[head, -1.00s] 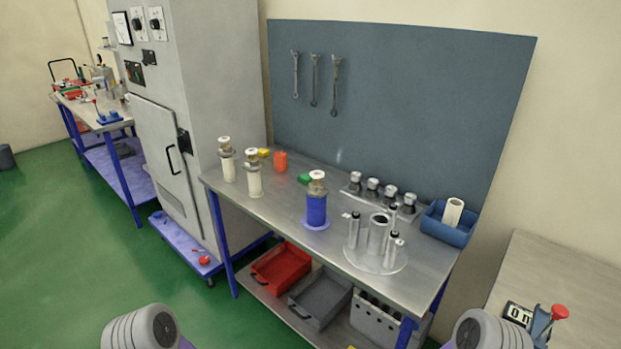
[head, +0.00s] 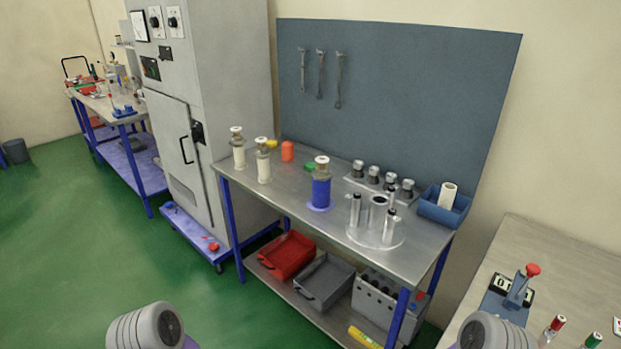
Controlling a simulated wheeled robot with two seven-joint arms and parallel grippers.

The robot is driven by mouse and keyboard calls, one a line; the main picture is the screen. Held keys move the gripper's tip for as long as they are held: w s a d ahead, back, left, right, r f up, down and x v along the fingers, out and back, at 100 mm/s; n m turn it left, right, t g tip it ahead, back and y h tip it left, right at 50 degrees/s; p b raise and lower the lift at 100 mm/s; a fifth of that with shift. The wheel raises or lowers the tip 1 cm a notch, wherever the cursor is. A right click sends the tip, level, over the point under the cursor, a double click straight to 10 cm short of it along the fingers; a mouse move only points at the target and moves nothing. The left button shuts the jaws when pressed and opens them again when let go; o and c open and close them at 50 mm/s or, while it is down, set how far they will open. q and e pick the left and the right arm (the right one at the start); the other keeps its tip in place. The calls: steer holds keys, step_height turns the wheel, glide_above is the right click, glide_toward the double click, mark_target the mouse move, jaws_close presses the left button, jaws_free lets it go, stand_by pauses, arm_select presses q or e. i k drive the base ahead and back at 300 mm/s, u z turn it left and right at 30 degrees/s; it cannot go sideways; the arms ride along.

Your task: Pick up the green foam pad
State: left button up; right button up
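The green foam pad (head: 310,167) is a small green block near the back of the steel workbench (head: 240,180). It lies right of an orange cylinder (head: 287,151) and behind the blue cylinder with a metal top (head: 321,190), which stands close to it. Only a small part of the green pad shows. Neither gripper is in view. Only rounded grey parts of my arms show at the bottom edge.
Two cream cylinders with metal tops (head: 263,168) stand left on the bench. A second table (head: 540,265) is at lower right. Green floor is clear at left.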

mark_target(309, 166)
steer(key=u, duration=1.3)
steer(key=i, duration=2.15)
steer(key=z, duration=0.4)
